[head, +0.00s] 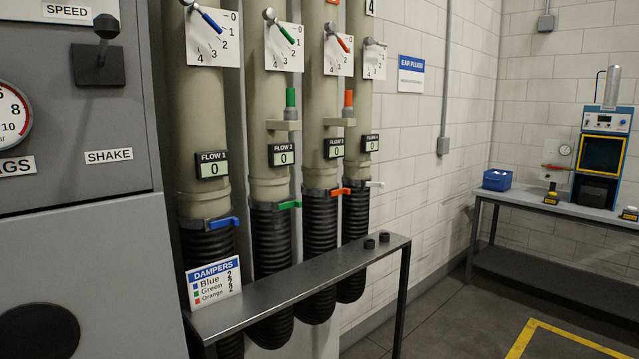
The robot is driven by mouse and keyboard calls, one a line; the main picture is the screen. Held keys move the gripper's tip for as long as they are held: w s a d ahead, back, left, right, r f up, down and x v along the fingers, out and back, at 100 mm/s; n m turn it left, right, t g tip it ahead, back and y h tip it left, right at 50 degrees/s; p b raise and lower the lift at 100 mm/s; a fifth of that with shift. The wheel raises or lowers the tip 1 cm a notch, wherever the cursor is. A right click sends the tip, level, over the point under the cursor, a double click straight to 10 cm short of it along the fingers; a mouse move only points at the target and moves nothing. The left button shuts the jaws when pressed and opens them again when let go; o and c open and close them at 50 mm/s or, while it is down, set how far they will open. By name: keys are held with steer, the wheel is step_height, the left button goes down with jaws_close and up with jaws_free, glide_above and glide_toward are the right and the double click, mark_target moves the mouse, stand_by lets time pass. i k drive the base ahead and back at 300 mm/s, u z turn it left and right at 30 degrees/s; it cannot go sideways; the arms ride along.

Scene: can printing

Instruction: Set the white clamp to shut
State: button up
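The white clamp (375,184) sits on the rightmost pipe, at the joint between the beige pipe (358,165) and its black ribbed hose (355,240). Its small white lever sticks out to the right, roughly level. The blue (223,223), green (288,205) and orange (340,191) clamp levers sit on the other three pipes to its left, and also point right. I cannot tell from this view whether the white clamp is shut. My gripper is not in view.
A grey machine (85,220) fills the left. A bench (560,207) stands at right; open floor (440,320) lies between.

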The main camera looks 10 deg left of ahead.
mark_target(381, 185)
steer(key=z, duration=0.35)
steer(key=i, duration=2)
steer(key=u, duration=2.85)
